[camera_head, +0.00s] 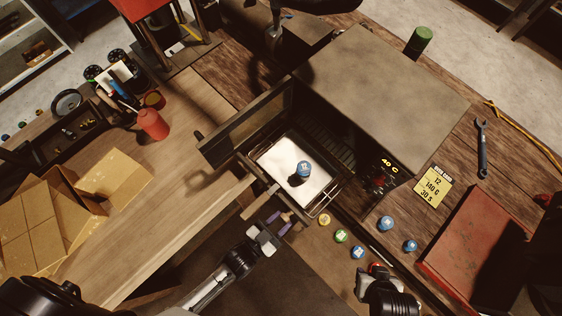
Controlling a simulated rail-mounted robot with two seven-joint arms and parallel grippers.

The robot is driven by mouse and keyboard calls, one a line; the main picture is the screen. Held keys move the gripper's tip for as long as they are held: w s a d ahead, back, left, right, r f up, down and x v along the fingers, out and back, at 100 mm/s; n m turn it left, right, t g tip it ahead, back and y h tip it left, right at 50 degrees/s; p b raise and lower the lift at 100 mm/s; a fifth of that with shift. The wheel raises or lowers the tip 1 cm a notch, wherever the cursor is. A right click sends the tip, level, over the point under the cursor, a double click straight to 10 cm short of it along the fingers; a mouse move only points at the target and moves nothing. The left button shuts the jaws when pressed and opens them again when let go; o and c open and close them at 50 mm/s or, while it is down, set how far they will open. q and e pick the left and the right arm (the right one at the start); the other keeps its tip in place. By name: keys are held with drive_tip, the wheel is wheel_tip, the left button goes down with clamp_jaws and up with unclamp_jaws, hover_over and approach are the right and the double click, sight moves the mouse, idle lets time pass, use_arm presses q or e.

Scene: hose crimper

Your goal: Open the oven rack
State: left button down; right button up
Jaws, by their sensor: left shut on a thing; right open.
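The oven (385,85) is a grey box, and its door (245,125) stands open to the left. The oven rack (325,205) is a wire frame drawn out of the opening. A white tray (275,163) lies on it, with a blue-topped cap (304,168) on the tray. My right gripper (375,270) is open and empty, at the bottom right, apart from the rack.
Several coloured caps, such as a green one (341,236), lie right of the rack. A yellow card (433,187), a red case (480,240) and a wrench (482,148) are on the right. A red bottle (153,124) and cardboard (60,215) are on the left.

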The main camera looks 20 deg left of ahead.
idle(0.3)
use_arm(q)
drive_tip(key=c, duration=0.8)
unclamp_jaws()
drive_tip(key=shift+o, duration=0.2)
drive_tip(key=b+v, duration=0.2)
drive_tip(key=v, duration=1.2)
drive_tip(key=shift+w, duration=0.1)
